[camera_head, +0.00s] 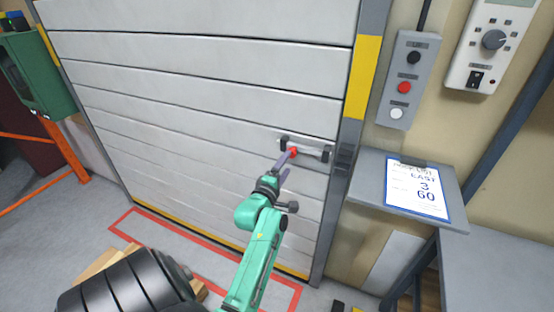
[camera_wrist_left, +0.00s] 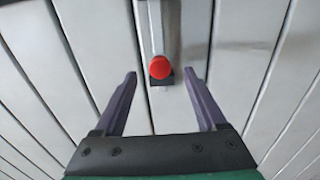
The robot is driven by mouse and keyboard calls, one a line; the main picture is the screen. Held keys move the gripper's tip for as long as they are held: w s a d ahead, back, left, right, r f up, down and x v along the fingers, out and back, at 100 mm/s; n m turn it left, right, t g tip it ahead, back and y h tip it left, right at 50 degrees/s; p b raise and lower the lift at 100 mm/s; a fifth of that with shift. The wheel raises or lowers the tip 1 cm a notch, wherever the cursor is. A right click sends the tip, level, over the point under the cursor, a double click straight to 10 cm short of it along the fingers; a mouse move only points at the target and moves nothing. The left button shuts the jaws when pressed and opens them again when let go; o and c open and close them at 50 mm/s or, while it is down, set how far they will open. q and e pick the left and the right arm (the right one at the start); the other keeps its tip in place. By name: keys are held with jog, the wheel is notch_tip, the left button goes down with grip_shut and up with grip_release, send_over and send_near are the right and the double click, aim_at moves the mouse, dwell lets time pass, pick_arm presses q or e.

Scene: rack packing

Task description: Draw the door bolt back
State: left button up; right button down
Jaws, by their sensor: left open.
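The door bolt (camera_head: 312,149) is a short grey bar lying across the white slatted door (camera_head: 200,90), near its right edge, with dark brackets at its ends. Its red knob (camera_head: 293,153) also shows in the left wrist view (camera_wrist_left: 159,67), standing out from the bar. My left gripper (camera_head: 284,164) is at the bolt, close to the knob. In the left wrist view the fingers (camera_wrist_left: 165,85) are spread wide, one on each side of the knob, with gaps on both sides and nothing held. My right gripper is not in view.
A grey button box (camera_head: 409,80) and a white control unit (camera_head: 492,42) hang on the wall to the right. A shelf (camera_head: 365,185) with a paper sheet (camera_head: 417,192) juts out beside the door frame. A green cabinet (camera_head: 40,70) stands at left.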

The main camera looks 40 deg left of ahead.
pick_arm(q)
jog(key=p+v, duration=0.2)
jog(key=v, duration=0.6)
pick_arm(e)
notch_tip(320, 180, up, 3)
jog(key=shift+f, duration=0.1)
pick_arm(q)
jog(key=shift+w, duration=0.1)
